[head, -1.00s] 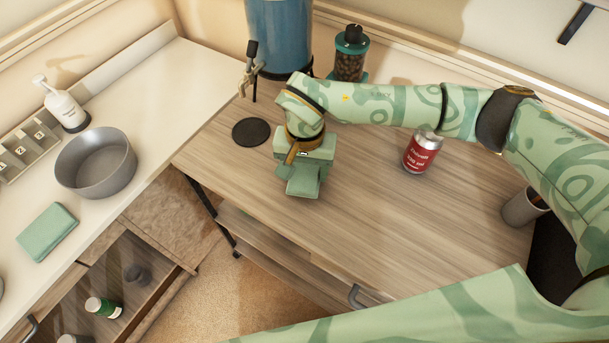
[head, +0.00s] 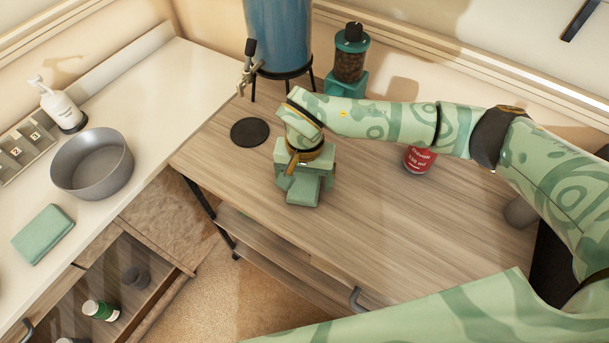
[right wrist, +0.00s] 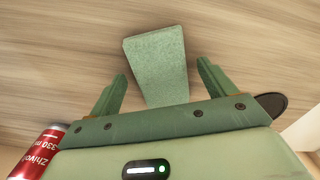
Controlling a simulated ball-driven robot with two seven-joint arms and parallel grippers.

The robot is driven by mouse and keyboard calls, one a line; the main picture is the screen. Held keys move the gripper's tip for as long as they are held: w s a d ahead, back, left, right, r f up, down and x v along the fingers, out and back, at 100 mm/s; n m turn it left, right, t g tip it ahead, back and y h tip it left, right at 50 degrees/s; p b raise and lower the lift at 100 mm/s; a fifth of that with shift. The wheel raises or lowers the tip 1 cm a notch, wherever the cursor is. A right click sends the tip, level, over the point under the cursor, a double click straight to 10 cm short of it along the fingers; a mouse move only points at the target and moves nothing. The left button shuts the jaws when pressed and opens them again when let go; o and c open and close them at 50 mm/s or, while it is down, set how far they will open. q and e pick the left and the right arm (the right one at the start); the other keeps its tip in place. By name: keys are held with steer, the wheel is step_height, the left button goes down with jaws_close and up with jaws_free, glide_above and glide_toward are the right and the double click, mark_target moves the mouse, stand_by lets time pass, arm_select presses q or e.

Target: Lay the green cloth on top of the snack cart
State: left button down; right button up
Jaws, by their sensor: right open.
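The green cloth (right wrist: 157,60) shows in the right wrist view as a speckled slab against the wooden top of the snack cart (head: 400,235). It lies between and beyond the fingers of my right gripper (right wrist: 160,85). The fingers are spread, with a gap on either side of the cloth. In the head view my right gripper (head: 304,185) is over the left half of the cart top, and its similar green makes the cloth hard to separate there. I cannot tell whether the cloth fully touches the wood. My left gripper is not in view.
On the cart are a black coaster (head: 249,132), a red can (head: 419,159) partly behind my arm, a grinder (head: 349,60) and a blue dispenser (head: 279,35). The left counter holds a grey bowl (head: 92,164) and another green folded piece (head: 43,234). The cart's front middle is clear.

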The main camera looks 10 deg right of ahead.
mark_target(304, 182)
step_height(304, 182, up, 12)
steer(key=p, duration=0.2)
steer(key=shift+p, duration=0.35)
steer(key=shift+a, duration=0.1)
